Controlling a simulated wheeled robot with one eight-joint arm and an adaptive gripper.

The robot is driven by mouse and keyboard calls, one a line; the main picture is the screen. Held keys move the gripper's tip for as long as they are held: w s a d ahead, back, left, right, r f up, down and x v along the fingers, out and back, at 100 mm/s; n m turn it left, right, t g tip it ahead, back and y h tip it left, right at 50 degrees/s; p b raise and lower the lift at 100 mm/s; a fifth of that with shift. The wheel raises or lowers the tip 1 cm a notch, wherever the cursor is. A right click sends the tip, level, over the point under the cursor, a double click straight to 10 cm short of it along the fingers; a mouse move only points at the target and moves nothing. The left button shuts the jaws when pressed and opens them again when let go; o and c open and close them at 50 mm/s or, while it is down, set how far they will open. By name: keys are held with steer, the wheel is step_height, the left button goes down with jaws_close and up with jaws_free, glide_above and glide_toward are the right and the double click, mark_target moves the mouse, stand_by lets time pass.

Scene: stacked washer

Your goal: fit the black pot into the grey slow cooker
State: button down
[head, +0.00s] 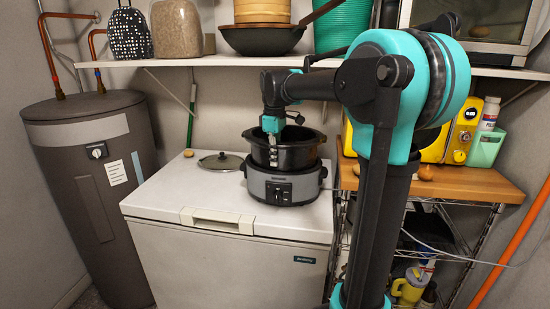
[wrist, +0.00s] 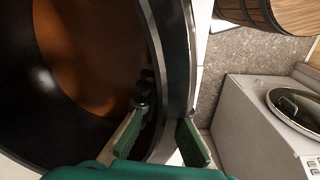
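The black pot (head: 305,155) is at the grey slow cooker (head: 304,190) on the white chest freezer. The pot is upright, with much of its wall showing above the cooker's rim. How deep its lower part sits is hidden. My gripper (head: 272,152) is at the pot's left front rim. In the wrist view the pot (wrist: 75,60) fills the left side. One finger of my gripper (wrist: 160,128) is inside the pot and the other outside, with the rim clamped between them.
A dark round lid (head: 221,161) lies on the freezer (head: 180,195) left of the cooker. A shelf (head: 200,61) with bowls and jars hangs above. A wooden-topped rack (head: 460,182) stands to the right. The freezer's left front top is clear.

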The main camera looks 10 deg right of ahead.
steer(key=shift+f, duration=0.25)
steer(key=shift+f, duration=0.65)
steer(key=shift+r, duration=0.1)
steer(key=shift+r, duration=3.4)
